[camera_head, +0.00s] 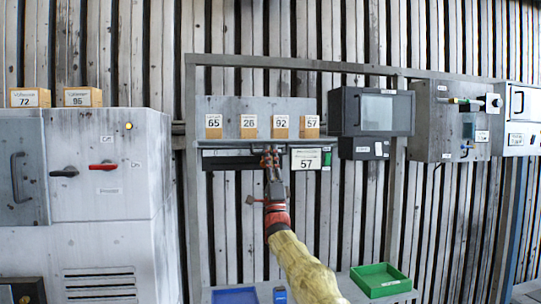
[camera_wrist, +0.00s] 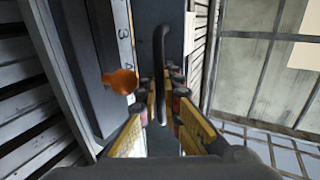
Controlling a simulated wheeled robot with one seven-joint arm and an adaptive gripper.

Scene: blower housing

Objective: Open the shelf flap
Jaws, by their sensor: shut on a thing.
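The shelf flap (camera_head: 228,162) is a dark, narrow front under the grey shelf with numbered blocks, in the middle of the head view. My gripper (camera_head: 270,160) is at this front, just left of the white label with 57. In the wrist view, a dark bar handle (camera_wrist: 160,62) runs between the fingers of my gripper (camera_wrist: 161,112), and they are closed around it. The dark flap face (camera_wrist: 147,16) shows behind the handle. My gripper hides part of the flap in the head view, and I cannot tell its exact angle.
Several numbered blocks (camera_head: 249,126) stand on the shelf above. An orange-brown knob (camera_wrist: 122,81) is close beside my fingers in the wrist view. A dark monitor box (camera_head: 372,112) hangs to the right. A green tray (camera_head: 381,281) and a blue tray (camera_head: 235,296) lie below.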

